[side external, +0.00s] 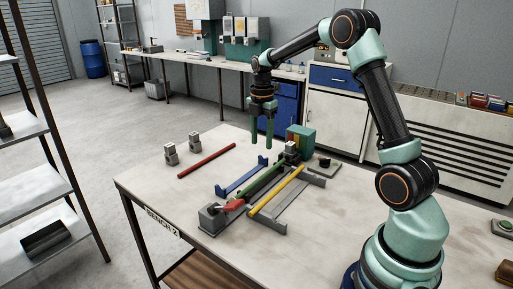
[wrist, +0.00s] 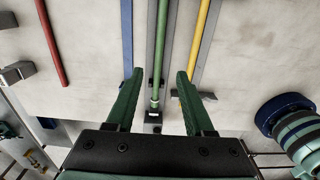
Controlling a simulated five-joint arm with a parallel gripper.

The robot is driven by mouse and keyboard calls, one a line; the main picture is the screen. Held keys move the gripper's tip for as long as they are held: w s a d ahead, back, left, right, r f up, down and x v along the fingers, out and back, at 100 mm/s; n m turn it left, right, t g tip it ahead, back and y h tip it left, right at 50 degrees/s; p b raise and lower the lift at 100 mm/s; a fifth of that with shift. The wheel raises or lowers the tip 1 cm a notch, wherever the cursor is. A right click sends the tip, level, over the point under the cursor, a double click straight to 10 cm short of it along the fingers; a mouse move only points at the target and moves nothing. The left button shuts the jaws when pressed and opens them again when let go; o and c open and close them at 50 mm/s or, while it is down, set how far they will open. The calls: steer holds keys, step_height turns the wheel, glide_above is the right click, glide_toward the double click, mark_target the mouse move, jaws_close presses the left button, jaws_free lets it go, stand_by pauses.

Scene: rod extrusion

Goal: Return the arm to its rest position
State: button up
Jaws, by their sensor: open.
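My gripper (side external: 262,132) hangs above the bench, pointing down, with its two green fingers apart and nothing between them. In the wrist view the fingers (wrist: 160,88) stand on either side of a green rod (wrist: 160,62), which lies below on the bench fixture. A red rod (side external: 206,160) lies apart on the bench at the left. My arm is raised and bent over the bench.
A teal machine block (side external: 301,138) stands at the fixture's far end. A grey block with a red handle (side external: 232,207) is at its near end. Two small grey blocks (side external: 170,154) stand at the bench's left. The bench (side external: 165,195) is clear at its near left.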

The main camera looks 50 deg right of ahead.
steer(key=s+a+r+m+t, duration=0.2)
steer(key=s+a+r+m, duration=0.2)
steer(key=s+a+m, duration=0.3)
steer(key=s+a+r+m+t, duration=0.3)
steer(key=s+a+r+m, duration=0.2)
steer(key=s+a+m, duration=0.3)
steer(key=a+m, duration=0.3)
steer(key=shift+s+r+t, duration=0.2)
steer(key=shift+t, duration=0.1)
steer(key=shift+a, duration=0.1)
